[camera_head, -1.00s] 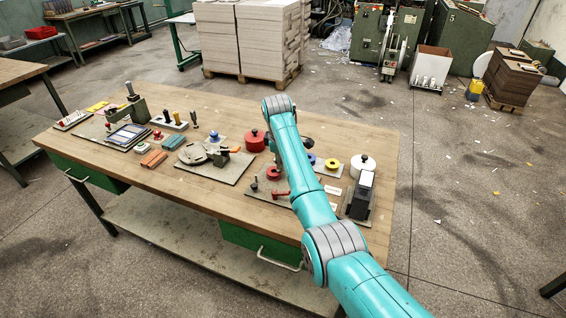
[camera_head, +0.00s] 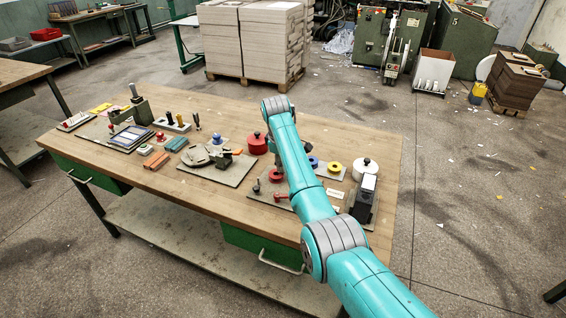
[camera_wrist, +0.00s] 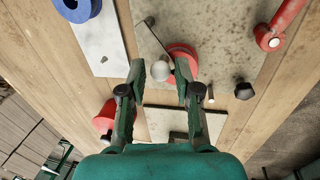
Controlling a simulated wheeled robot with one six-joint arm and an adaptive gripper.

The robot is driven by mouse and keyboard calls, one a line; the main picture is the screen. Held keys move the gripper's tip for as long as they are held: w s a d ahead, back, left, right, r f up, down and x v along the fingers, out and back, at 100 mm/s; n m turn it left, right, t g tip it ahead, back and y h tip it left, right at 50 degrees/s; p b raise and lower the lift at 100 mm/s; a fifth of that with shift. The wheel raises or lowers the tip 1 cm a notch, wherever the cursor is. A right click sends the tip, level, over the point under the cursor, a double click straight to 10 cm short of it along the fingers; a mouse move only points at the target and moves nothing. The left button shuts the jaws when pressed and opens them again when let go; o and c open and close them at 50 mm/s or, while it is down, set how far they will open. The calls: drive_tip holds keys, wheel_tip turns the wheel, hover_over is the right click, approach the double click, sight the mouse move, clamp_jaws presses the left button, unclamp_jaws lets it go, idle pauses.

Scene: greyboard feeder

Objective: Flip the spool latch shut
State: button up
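A red spool (camera_wrist: 184,56) sits on a grey plate (camera_wrist: 215,30) in the wrist view. A thin dark bar (camera_wrist: 151,37) runs beside it, with a pale round knob (camera_wrist: 162,70) near its lower end. This looks like the spool latch; whether it is open or shut is hard to tell. My gripper (camera_wrist: 160,82) is open, with its fingertips to the left and right of the knob in the picture. Contact cannot be judged. In the head view the red spool (camera_head: 275,175) shows beside my arm, which hides the gripper and most of the latch.
A red lever (camera_wrist: 271,36) and a dark knob (camera_wrist: 244,91) stand on the same plate. A red lidded pot (camera_wrist: 104,118) and a blue ring (camera_wrist: 77,8) are to the left. In the head view, a black block (camera_head: 363,200) stands at the table's (camera_head: 230,98) right end.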

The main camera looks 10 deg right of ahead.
drive_tip(key=shift+o, duration=0.3)
wheel_tip(320, 180, up, 12)
drive_tip(key=s+a, duration=0.1)
drive_tip(key=shift+s+a, duration=0.25)
drive_tip(key=shift+s, duration=0.15)
drive_tip(key=shift+f, duration=0.2)
